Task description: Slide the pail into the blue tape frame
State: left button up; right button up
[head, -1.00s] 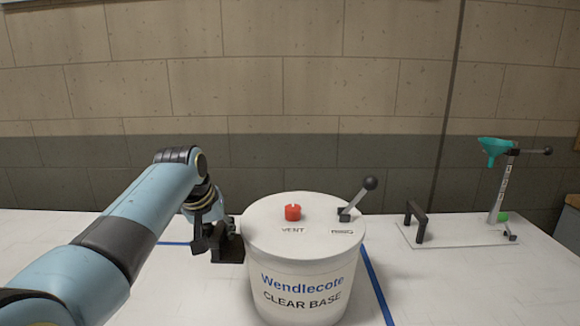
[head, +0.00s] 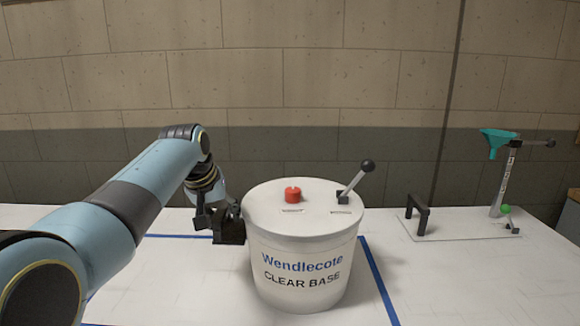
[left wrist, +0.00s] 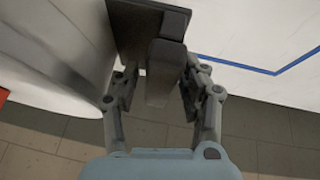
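The white lidded pail (head: 298,262), lettered "Wendlecote CLEAR BASE", stands upright on the table. Its lid carries a red vent cap (head: 292,195) and a ball-topped lever (head: 355,182). The blue tape frame (head: 377,276) shows right of the pail and behind it; its left part is largely hidden by my arm. The pail's visible base lies left of the right tape line. My left gripper (head: 216,220) is at the pail's left side. In the left wrist view its fingers (left wrist: 158,88) close around the pail's black side handle (left wrist: 166,70). My right gripper is out of view.
A stand with a teal funnel (head: 497,140) and a black handle (head: 418,213) are on a thin plate at the right. A wall is behind the table. The table between pail and plate is clear.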

pick_arm(q)
jog(key=shift+s+f, duration=0.1)
jog(key=shift+f, duration=0.05)
jog(key=v, duration=1.1)
jog(key=s+a+f+g+y, duration=0.1)
jog(key=s+a+f, duration=0.3)
jog(key=s+f, duration=0.45)
jog(key=s+a+f, duration=0.4)
jog(key=s+f, duration=0.1)
jog(key=s, duration=0.7)
jog(key=s+a+m+y, duration=0.1)
jog(key=s+a+m, duration=0.15)
jog(key=s, duration=1.85)
notch_tip(320, 180, down, 33)
jog(key=s+a+g+b, duration=0.1)
jog(key=a+g+b, duration=0.15)
jog(key=b, duration=0.45)
jog(key=shift+n+g, duration=0.45)
jog(key=s+f+b, duration=0.2)
jog(key=s+f, duration=0.4)
jog(key=f, duration=0.1)
jog(key=s+f+b, duration=0.1)
jog(key=s+f, duration=0.5)
jog(key=f, duration=0.1)
jog(key=s+a+f+b, duration=0.1)
jog(key=s+f+b, duration=0.1)
jog(key=s+f, duration=0.4)
jog(key=shift+s+a+f+b, duration=0.1)
jog(key=shift+s+f+b, duration=0.25)
jog(key=shift+f, duration=0.4)
